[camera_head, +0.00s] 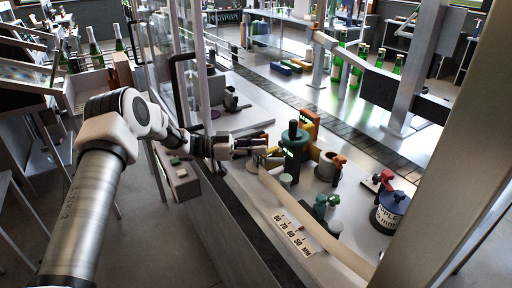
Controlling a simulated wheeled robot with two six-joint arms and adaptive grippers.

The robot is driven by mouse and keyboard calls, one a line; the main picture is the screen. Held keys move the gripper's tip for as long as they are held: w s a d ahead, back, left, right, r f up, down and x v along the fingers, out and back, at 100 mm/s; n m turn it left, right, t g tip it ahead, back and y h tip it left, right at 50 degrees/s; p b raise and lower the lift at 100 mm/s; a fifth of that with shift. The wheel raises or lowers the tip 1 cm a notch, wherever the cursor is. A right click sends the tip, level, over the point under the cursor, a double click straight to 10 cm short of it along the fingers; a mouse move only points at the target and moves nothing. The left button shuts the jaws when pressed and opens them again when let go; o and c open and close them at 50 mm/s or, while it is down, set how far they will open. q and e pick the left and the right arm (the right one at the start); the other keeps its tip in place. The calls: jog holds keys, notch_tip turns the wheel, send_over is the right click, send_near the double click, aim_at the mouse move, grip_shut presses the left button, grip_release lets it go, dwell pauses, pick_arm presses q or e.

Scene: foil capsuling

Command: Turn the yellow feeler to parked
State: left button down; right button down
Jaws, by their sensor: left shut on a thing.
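My left gripper (262,146) reaches in from the left and is shut, its fingertips beside a dark post with a teal collar (295,137). A small yellow-tan piece, which looks like the yellow feeler (272,160), shows at the fingertips and is partly hidden by them. Its exact angle is too small to tell. An orange-yellow block (310,122) stands just behind the post. My right gripper does not show.
A pale scale strip (293,231) with numbers lies in front on the bench. A conveyor (345,128) with green bottles beyond runs behind.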

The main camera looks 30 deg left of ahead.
pick_arm(q)
jog(key=c, duration=1.2)
grip_release()
jog(key=shift+d+f, duration=0.1)
jog(key=shift+o, duration=1.3)
jog(key=shift+d, duration=0.1)
jog(key=shift+w+d, duration=0.15)
jog(key=shift+w, duration=0.05)
jog(key=v, duration=1.2)
